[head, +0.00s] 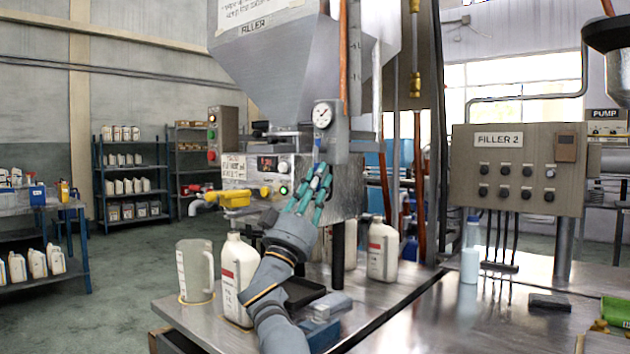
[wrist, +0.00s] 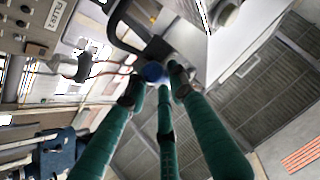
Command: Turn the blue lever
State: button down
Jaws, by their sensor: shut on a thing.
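The blue lever shows in the wrist view as a round blue knob (wrist: 153,72) at the fingertips, beside a dark curved bar. My gripper (wrist: 157,83) has three green fingers, closed around the knob. In the head view my gripper (head: 318,182) is raised in front of the filler machine (head: 290,60), just below its round pressure gauge (head: 323,115). My fingers largely hide the lever there, and its angle cannot be told.
A yellow valve handle (head: 228,197) sticks out left of my gripper. A clear jug (head: 195,270) and a white bottle (head: 234,275) stand on the metal table by my forearm. Another white bottle (head: 382,250) stands to the right. The FILLER 2 control box (head: 517,168) is farther right.

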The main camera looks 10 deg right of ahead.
jog(key=shift+a+r, duration=0.1)
jog(key=shift+r, duration=0.05)
jog(key=c, duration=1.9)
grip_release()
jog(key=shift+c, duration=0.2)
jog(key=o, duration=0.4)
jog(key=shift+w, duration=0.1)
jog(key=v, duration=1.2)
jog(key=x, duration=1.2)
